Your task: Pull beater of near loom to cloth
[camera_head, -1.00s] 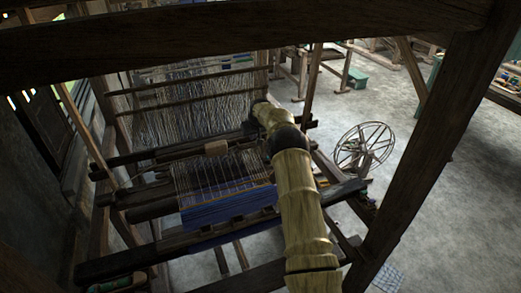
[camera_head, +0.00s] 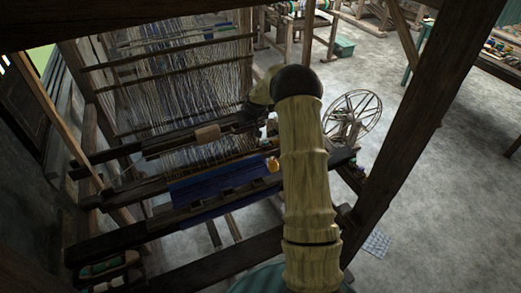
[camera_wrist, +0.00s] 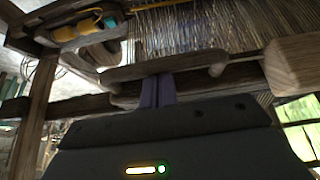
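In the head view the near loom's beater (camera_head: 180,143) is a dark wooden beam with a paler block (camera_head: 207,133) on it. Blue cloth (camera_head: 215,183) lies on the near side, with a stretch of pale warp between. My arm reaches over the loom's right side and hides part of the beater; my gripper's fingers are hidden there. In the wrist view my gripper (camera_wrist: 158,88) shows two dark purple fingers close together. Their tips are at a wooden bar (camera_wrist: 190,65), and a pale block (camera_wrist: 293,65) is to the right. I cannot tell whether the fingers touch the bar or hold it.
A spoked wheel (camera_head: 352,116) stands right of the loom. A dark post (camera_head: 420,130) rises at the right and wooden beams cross the near side. Grey floor (camera_head: 440,200) is open to the right. In the wrist view an orange-yellow item (camera_wrist: 82,30) lies on the loom.

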